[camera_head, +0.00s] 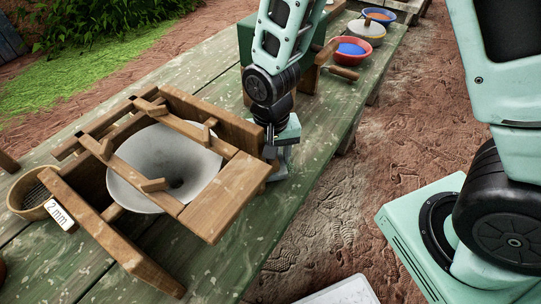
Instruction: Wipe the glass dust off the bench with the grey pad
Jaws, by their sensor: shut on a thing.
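The green-painted wooden bench (318,128) runs diagonally from lower left to the top. Pale specks and worn patches are scattered over its boards; I cannot tell which of them are glass dust. My gripper (280,170) points down at the bench's right edge, just right of the wooden stand. It is shut on a small grey thing, which I take to be the grey pad. The fingers and the stand's board hide most of it, and I cannot tell if it touches the bench.
A wooden stand (225,200) holding a white funnel (150,165) fills the near bench. A sieve (30,200) labelled "2 mm" sits at left. Behind my arm are a green box (245,45), a wooden-handled tool (342,73), a red bowl of blue (350,60) and other bowls.

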